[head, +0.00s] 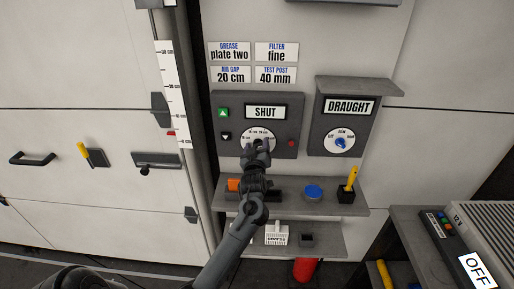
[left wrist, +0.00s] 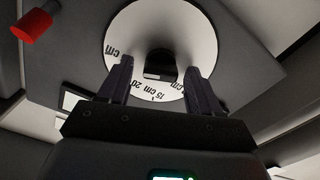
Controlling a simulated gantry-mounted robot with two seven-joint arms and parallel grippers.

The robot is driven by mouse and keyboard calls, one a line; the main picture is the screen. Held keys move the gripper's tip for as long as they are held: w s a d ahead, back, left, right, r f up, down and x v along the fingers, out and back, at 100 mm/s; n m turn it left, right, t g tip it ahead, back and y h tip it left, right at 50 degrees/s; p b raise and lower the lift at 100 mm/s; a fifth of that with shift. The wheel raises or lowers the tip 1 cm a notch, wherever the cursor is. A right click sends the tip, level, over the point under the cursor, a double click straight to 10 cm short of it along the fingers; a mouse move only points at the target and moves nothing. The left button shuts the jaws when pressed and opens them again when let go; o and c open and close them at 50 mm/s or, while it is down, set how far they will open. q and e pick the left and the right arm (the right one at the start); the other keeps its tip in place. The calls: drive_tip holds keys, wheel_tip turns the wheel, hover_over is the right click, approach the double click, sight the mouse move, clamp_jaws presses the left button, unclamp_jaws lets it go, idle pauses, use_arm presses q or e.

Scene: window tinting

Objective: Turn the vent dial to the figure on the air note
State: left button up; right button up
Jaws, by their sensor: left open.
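The air note (head: 230,74), on the wall above the panel, reads "AIR GAP 20 cm". The vent dial (head: 247,134) is a white round face on the dark panel under a "SHUT" display. My left gripper (head: 259,146) is in front of it and hides much of it. In the left wrist view the dial face (left wrist: 130,28) carries cm marks, with 15 and 20 legible, and a black knob (left wrist: 160,66) in its middle. My left gripper (left wrist: 159,72) is open, its fingers on either side of the knob, with gaps visible. The pointer setting cannot be told.
The panel has a green up button (head: 223,113), a dark down button (head: 224,136) and a red lamp (head: 291,143). A "DRAUGHT" dial (head: 341,142) is to the right. Below, a shelf (head: 325,206) holds a blue round item (head: 313,191) and a yellow-handled tool (head: 351,179).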

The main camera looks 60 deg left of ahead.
use_arm(q)
drive_tip(key=shift+c, duration=0.2)
drive_tip(key=c, duration=1)
drive_tip(key=shift+d+f+n, duration=0.1)
drive_tip(key=shift+n, duration=0.2)
drive_tip(key=n, duration=0.3)
drive_tip(key=shift+s+f+b, duration=0.1)
drive_tip(key=shift+f+b, duration=0.05)
drive_tip(key=shift+b, duration=0.15)
drive_tip(key=shift+f+n+b, duration=0.1)
drive_tip(key=shift+n+b, duration=0.55)
drive_tip(key=shift+n, duration=1.85)
